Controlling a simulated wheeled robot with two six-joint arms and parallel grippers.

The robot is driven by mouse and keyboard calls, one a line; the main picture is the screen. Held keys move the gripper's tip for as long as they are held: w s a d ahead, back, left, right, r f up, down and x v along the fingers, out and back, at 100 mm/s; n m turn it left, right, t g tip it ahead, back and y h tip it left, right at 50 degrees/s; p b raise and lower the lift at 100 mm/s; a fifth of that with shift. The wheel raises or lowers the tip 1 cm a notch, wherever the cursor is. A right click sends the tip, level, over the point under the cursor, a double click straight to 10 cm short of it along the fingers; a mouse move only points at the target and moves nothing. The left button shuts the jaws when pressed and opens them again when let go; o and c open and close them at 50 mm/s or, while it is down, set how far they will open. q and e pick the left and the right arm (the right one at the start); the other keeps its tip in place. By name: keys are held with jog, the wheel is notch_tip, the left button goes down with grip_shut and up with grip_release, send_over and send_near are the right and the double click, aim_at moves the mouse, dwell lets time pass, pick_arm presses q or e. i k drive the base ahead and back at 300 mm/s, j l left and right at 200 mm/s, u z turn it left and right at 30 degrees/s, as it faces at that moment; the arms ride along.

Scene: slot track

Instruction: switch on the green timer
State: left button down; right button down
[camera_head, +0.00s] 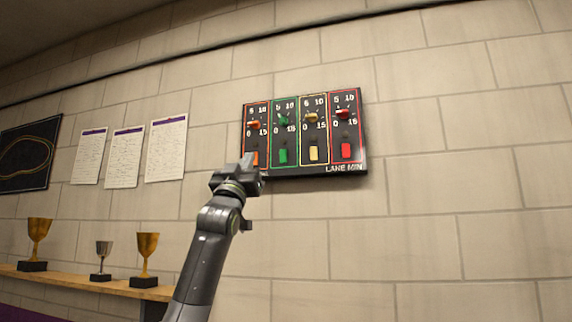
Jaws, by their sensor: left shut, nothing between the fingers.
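The green timer (284,128) is the second column from the left on a dark wall panel labelled LANE MIN. It has a round green knob (283,120) under the numbers and a green rectangular switch (282,156) below. My left gripper (247,160) is shut and empty, in front of the panel's lower left corner. It lies left of and slightly below the green switch, and partly covers the orange switch (255,157). Whether it touches the panel is unclear. My right gripper is not in view.
A yellow timer (313,128) and a red timer (346,126) sit right of the green one. Trophies stand on a wooden shelf (75,282) at lower left. Paper sheets (125,157) hang on the wall. The wall right of the panel is clear.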

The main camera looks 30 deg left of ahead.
aim_at(284, 158)
jog(key=i+j, duration=0.25)
jog(key=i, duration=0.2)
jog(key=i+j, duration=0.25)
jog(key=i, duration=0.2)
jog(key=k+l, duration=0.1)
